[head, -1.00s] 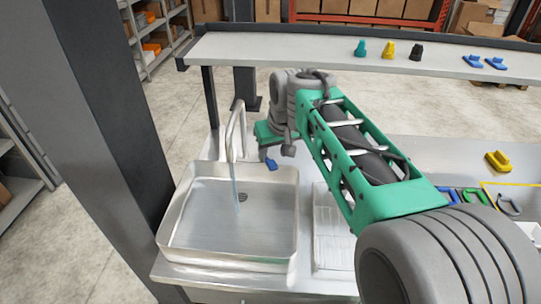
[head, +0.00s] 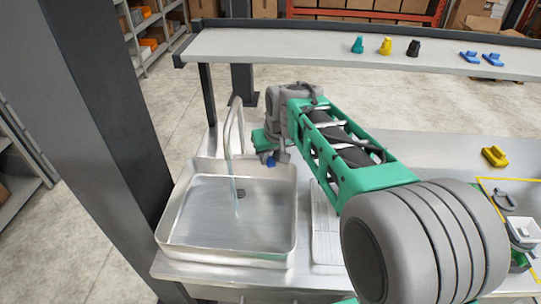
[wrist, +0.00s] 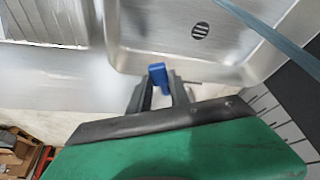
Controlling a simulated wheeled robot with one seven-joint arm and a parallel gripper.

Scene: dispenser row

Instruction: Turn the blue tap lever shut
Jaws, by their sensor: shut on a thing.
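The blue tap lever (head: 271,161) is at the back right corner of the sink, beside my gripper. In the wrist view the blue lever (wrist: 158,74) sits between the two dark fingertips of my gripper (wrist: 160,85), which is shut on it. The bent metal tap (head: 239,120) rises behind the basin. A thin bluish stream of water (head: 236,192) falls from it into the metal sink (head: 170,220). My wrist and the gripper's own body hide the lever's base, so its exact angle is hard to tell.
A raised shelf (head: 300,48) at the back holds teal, yellow and black pieces and two blue ones. A dark post (head: 110,130) stands left of the sink. A yellow piece (head: 495,157) lies on the counter at right. The drain (wrist: 201,30) shows in the wrist view.

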